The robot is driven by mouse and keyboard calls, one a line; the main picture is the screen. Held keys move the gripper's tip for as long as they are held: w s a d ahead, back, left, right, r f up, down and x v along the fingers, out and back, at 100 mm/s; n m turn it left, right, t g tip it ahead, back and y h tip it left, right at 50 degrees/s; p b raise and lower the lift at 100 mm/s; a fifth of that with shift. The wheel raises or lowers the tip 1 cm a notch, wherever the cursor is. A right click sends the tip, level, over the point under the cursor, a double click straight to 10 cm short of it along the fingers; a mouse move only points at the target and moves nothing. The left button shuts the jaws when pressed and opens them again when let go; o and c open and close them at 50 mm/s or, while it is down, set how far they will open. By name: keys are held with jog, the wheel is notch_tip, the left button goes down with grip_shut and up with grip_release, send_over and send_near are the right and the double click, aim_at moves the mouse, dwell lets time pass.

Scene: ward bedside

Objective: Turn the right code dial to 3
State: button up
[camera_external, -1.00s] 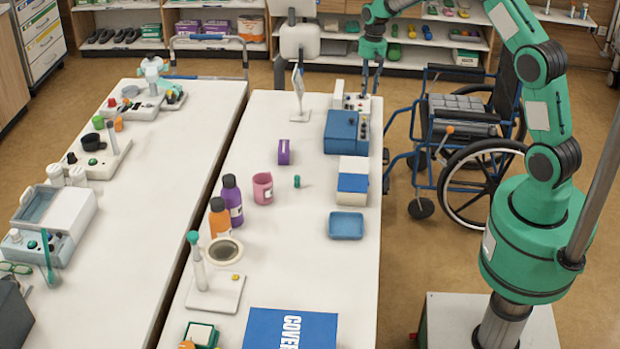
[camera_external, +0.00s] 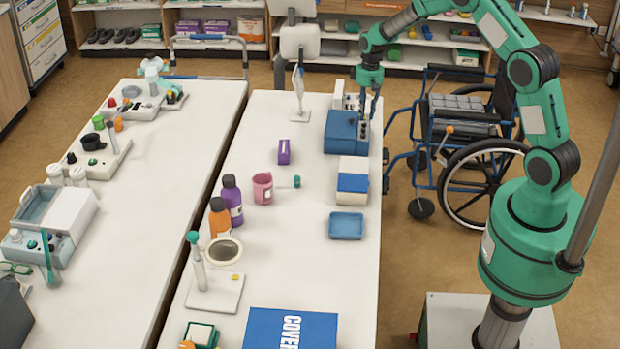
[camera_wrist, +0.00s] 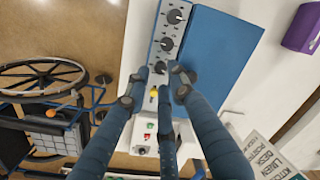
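A blue case (camera_external: 341,130) stands at the far right of the right table. In the wrist view its blue lid (camera_wrist: 215,55) lies beside a strip with three dark, marked knobs in a row: an upper dial (camera_wrist: 174,16), a middle dial (camera_wrist: 166,44) and a lower dial (camera_wrist: 160,67). My gripper (camera_external: 368,118) is low over the strip, pointing down. In the wrist view its fingers (camera_wrist: 156,88) are spread, with the lower dial between and just beyond their tips. Contact with the dial cannot be told. The dial readings are too small to read.
A white panel with red and green buttons (camera_wrist: 148,137) sits by the case. The wheelchair (camera_external: 480,150) stands close on the right. A white and blue box (camera_external: 352,181) and a blue tray (camera_external: 346,226) are nearer. A purple box (camera_external: 284,152) is to the left.

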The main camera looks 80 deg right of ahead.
aim_at(365, 124)
jog(key=shift+w+a+f, duration=0.1)
jog(key=shift+f, duration=1.4)
grip_shut()
jog(key=m+p, duration=0.1)
jog(key=m, duration=0.2)
jog(key=shift+a+m, duration=0.1)
jog(key=shift+m, duration=0.8)
